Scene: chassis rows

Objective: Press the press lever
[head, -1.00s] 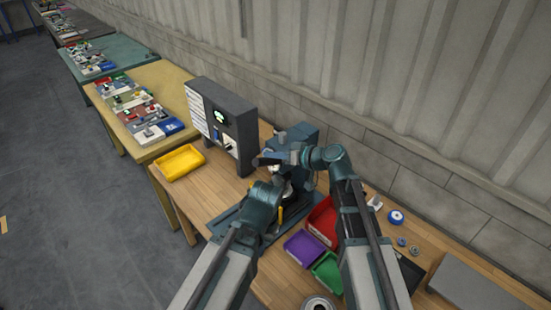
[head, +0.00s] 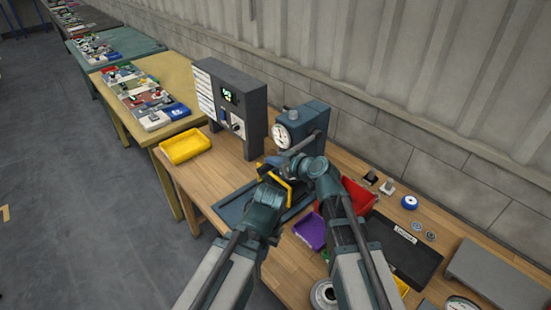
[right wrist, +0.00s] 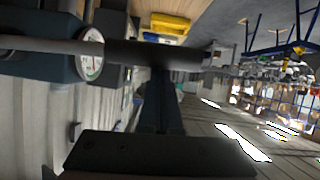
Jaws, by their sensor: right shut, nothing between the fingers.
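The press (head: 312,122) is a dark blue-grey machine on the wooden bench, with a white round dial (head: 282,136) on its front. The dial also shows in the right wrist view (right wrist: 91,54). A grey bar with a thick dark grip, which looks like the press lever (right wrist: 150,53), crosses the right wrist view close to the camera. My right gripper (head: 277,162) is shut and empty, just below the dial in front of the press. Whether it touches the lever cannot be told. My left wrist is low in front of the press; its fingers (head: 270,178) are hard to make out.
A grey control box (head: 257,100) with a display stands left of the press. A yellow tray (head: 186,146) sits at the bench's left end. A red bin (head: 357,197) and purple bin (head: 310,231) lie close to my right arm. A wall runs behind.

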